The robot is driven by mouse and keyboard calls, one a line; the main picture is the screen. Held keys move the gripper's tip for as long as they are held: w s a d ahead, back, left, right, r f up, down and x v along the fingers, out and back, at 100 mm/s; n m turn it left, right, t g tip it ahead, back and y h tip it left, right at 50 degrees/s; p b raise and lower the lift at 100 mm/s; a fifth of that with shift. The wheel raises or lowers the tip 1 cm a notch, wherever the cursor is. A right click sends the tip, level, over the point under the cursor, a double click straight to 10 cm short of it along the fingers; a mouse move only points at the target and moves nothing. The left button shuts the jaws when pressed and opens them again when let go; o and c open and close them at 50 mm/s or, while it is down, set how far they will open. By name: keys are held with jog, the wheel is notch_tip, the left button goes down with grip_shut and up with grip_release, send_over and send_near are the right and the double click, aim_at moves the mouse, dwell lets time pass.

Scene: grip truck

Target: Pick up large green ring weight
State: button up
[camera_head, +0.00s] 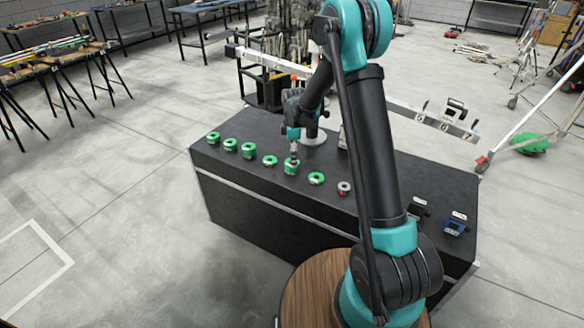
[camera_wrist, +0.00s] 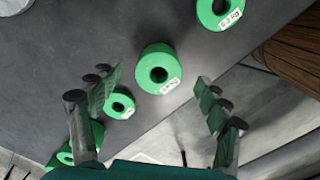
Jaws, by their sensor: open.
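Several green ring weights stand in a row on the black table. A thick green ring weight (camera_head: 291,169) sits mid-row, directly below my gripper (camera_head: 292,154). In the wrist view this thick ring (camera_wrist: 158,70) shows its centre hole and a white label that I cannot read surely. My gripper (camera_wrist: 160,92) is open, its fingers apart to the left and right, with nothing held. The ring appears just beyond the fingertips, roughly centred between them. I cannot tell the exact height gap.
A green ring labelled 0.3 kg (camera_wrist: 220,10) and a smaller green ring (camera_wrist: 121,104) flank it. A grey-and-red piece (camera_head: 344,187) and small dark devices (camera_head: 455,223) lie to the right. The black table (camera_head: 255,180) has bare surface in front of the row.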

jog(key=f, duration=0.5)
jog(key=shift+a, duration=0.25)
jog(key=shift+c, duration=0.4)
jog(key=c, duration=1.4)
